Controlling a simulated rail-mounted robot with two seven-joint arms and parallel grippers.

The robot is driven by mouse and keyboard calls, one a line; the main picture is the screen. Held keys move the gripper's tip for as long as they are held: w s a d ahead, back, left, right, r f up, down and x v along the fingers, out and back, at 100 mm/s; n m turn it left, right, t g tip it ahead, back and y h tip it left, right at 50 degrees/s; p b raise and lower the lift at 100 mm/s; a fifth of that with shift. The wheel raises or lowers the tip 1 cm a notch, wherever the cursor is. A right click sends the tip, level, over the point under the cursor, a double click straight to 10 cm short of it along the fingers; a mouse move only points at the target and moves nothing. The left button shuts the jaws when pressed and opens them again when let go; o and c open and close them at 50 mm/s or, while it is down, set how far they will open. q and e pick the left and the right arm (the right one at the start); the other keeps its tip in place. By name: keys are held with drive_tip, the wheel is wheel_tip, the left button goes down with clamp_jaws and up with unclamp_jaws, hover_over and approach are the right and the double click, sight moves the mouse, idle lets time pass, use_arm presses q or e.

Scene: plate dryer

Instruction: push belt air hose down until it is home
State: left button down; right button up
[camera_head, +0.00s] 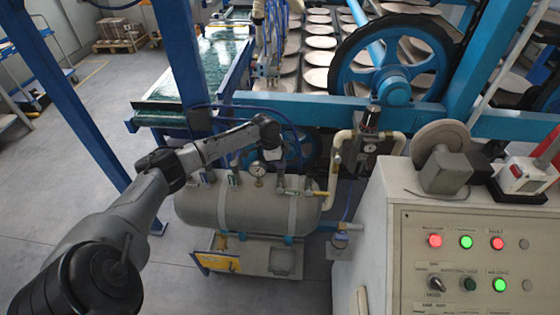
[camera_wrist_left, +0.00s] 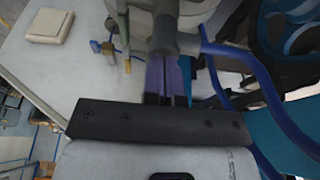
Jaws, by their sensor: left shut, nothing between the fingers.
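My left gripper (camera_head: 273,147) is over the grey air tank (camera_head: 230,205) in the head view, at the end of my dark arm. In the left wrist view its shut, narrow fingers (camera_wrist_left: 167,75) have nothing between them. Their tips are close to a grey round hose fitting (camera_wrist_left: 175,42); I cannot tell whether they touch it. A blue hose (camera_wrist_left: 250,65) leads right and down from beside this fitting. I cannot tell from these views how deep the fitting sits. My right gripper is not in view.
A round gauge (camera_head: 257,169) stands on the tank. Cream pipes (camera_head: 334,165) and a valve unit (camera_head: 368,143) are to its right. The control cabinet (camera_head: 455,225) with lit buttons is at the front right. Blue frame posts (camera_head: 75,110) and a spoked wheel (camera_head: 365,70) stand around.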

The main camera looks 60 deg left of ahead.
use_arm(q)
drive_tip(key=shift+r+p, duration=0.45)
drive_tip(key=shift+p, duration=0.1)
wheel_tip(320, 180, up, 3)
drive_tip(key=p, duration=0.3)
drive_tip(key=shift+r+p, duration=0.2)
drive_tip(key=shift+p, duration=0.15)
drive_tip(key=v, duration=0.9)
drive_tip(key=shift+a+r+b, duration=0.15)
drive_tip(key=shift+r+b, duration=0.15)
drive_tip(key=shift+b, duration=0.05)
drive_tip(key=shift+s, duration=0.15)
